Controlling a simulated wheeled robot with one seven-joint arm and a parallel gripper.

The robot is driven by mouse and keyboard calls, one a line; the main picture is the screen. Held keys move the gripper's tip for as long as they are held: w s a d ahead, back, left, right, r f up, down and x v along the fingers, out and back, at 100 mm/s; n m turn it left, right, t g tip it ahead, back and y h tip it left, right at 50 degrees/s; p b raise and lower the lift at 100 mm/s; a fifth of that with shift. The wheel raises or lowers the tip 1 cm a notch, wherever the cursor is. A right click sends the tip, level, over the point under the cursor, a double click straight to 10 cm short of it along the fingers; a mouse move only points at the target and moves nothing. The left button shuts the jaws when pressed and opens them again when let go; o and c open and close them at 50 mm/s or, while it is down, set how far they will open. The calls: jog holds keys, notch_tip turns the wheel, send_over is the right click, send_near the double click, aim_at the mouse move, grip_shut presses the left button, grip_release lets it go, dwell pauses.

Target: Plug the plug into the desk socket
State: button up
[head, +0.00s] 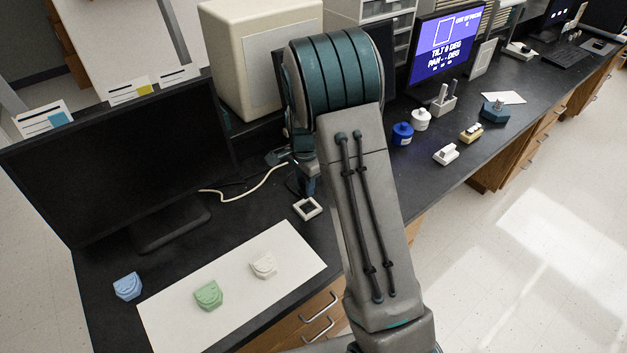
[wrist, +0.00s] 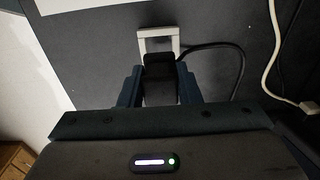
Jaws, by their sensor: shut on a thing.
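My gripper (wrist: 160,84) is shut on a black plug (wrist: 158,68), with one dark blue finger on each side of it. A black cord runs from near the plug to the right in the wrist view. The desk socket, a white square frame with a dark middle (wrist: 142,45), lies just beyond the plug, whose far end overlaps its near edge in the picture. I cannot tell whether they touch. In the head view the socket (head: 307,208) sits on the black desk just below my gripper (head: 308,190), which my arm partly hides.
A white cable (head: 245,190) lies on the desk behind, near a large dark monitor (head: 120,150). A white mat (head: 235,285) with green and cream dental models lies at front left, a blue model (head: 127,287) beside it. Jars and small items stand to the right.

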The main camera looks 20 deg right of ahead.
jog(key=shift+f+b, duration=1.75)
jog(key=shift+f, duration=0.9)
jog(key=shift+f+b, duration=0.45)
jog(key=shift+f, duration=0.25)
dwell(0.4)
jog(key=o, duration=1.2)
notch_tip(320, 180, up, 14)
jog(key=shift+f, duration=0.25)
jog(key=shift+s+r, duration=0.15)
jog(key=shift+r, duration=0.2)
jog(key=s+r+n+t, duration=0.1)
jog(key=s+n, duration=0.3)
jog(key=s, duration=0.4)
jog(key=s+r+n+t, duration=0.1)
jog(key=s+r+n, duration=0.2)
jog(key=s, duration=0.6)
jog(key=s+r+n, duration=0.2)
jog(key=s+n, duration=0.4)
jog(key=s, duration=0.3)
jog(key=shift+d+r+t+p, duration=0.25)
jog(key=shift+t+p, duration=0.15)
